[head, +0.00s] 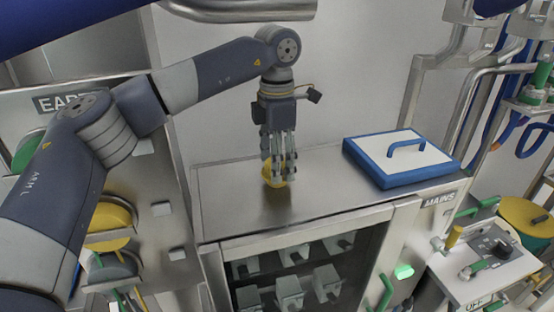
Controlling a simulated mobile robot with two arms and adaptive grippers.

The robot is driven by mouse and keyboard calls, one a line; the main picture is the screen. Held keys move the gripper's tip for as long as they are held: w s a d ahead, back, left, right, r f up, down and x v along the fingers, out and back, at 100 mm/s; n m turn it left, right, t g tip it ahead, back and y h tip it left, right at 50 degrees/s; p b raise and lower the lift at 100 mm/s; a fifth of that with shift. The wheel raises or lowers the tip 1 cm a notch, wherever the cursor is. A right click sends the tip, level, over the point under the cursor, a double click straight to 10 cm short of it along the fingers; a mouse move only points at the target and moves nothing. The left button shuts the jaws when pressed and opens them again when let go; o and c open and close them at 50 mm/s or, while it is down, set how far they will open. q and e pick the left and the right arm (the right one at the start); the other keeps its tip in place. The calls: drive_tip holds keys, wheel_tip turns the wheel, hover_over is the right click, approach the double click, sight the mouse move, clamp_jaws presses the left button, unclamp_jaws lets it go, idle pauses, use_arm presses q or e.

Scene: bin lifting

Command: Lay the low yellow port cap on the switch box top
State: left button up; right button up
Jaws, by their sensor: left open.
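The low yellow port cap (267,172) is on the metal top of the switch box (226,205), left of its middle. My left gripper (278,180) points straight down at the cap, with its fingers in front of and partly hiding it. The left gripper is open. I cannot tell whether the fingers touch the cap. My right gripper does not show in the head view.
A blue and white lid with a blue handle (383,176) lies on the right part of the box top. Left stands a panel with a larger yellow disc (112,222). At right are pipes, blue hoses and a control box (484,270). The front of the box top is clear.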

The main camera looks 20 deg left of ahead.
use_arm(q)
drive_tip(key=shift+r, duration=0.4)
wheel_tip(320, 180, up, 12)
drive_tip(key=b, duration=0.1)
drive_tip(key=shift+f+b, duration=0.2)
drive_tip(key=shift+b, duration=0.15)
